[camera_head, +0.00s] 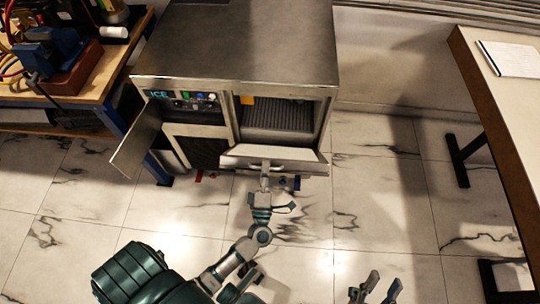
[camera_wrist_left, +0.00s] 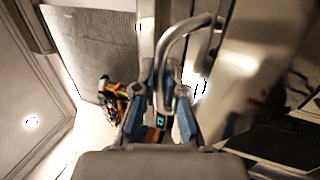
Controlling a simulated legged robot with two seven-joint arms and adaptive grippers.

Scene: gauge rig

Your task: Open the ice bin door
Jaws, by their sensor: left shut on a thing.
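The ice machine (camera_head: 240,40) is a steel cabinet marked ICE. Its ice bin door (camera_head: 290,160) is tilted outward at the bottom of the right-hand opening, and a dark ribbed interior (camera_head: 280,115) shows above it. My left gripper (camera_head: 265,180) is at the middle of the door's front, shut on the door handle (camera_wrist_left: 180,45). In the left wrist view the curved metal handle runs to between the fingers of my left gripper (camera_wrist_left: 161,100). My right gripper (camera_head: 375,288) is low in the head view, its fingers apart and empty, away from the machine.
A side panel door (camera_head: 137,138) of the machine stands swung open at left. A workbench (camera_head: 105,90) with tools and cables is at far left. A table (camera_head: 490,110) with paper (camera_head: 510,58) stands at right. The marble floor (camera_head: 375,190) between is clear.

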